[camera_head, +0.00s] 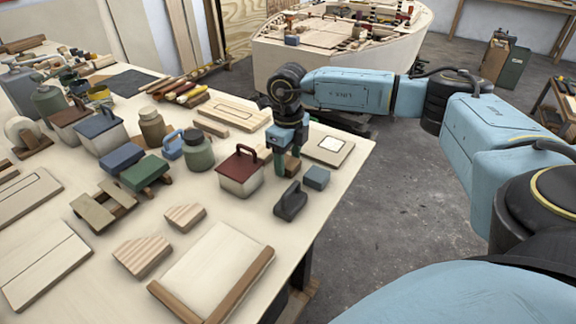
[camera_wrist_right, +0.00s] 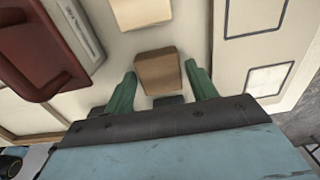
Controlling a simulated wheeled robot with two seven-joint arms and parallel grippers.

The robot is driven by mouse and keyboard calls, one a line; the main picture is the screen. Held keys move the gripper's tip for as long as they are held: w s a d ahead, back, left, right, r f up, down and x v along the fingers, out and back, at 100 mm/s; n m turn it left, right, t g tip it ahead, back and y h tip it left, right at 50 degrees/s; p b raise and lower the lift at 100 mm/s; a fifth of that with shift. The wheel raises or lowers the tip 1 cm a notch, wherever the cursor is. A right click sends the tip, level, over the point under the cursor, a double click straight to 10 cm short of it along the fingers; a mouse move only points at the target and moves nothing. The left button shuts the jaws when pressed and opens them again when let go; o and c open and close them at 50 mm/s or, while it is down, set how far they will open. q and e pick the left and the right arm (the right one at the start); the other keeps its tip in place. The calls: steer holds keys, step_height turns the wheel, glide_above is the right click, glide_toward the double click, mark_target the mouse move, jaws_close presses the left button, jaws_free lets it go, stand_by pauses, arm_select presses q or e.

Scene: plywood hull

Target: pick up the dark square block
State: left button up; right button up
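A dark blue-grey square block (camera_head: 316,177) lies near the table's right edge in the head view. My right gripper (camera_head: 287,165) points down just left of it, apart from it in the picture. In the wrist view the two green fingers of my right gripper (camera_wrist_right: 161,80) stand apart, open. A brown block (camera_wrist_right: 158,70) shows between them with narrow gaps on both sides; I cannot tell how far below the tips it lies. I cannot make out the blue-grey block in the wrist view. My left gripper is not in view.
A red-lidded box (camera_head: 240,172) stands close left of the right gripper; its lid handle also shows in the wrist view (camera_wrist_right: 35,92). A dark handled tool (camera_head: 290,202) lies in front. A pale card (camera_head: 328,150) lies behind the blue-grey block. The table is crowded further left.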

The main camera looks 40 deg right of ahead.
steer(key=c, duration=0.7)
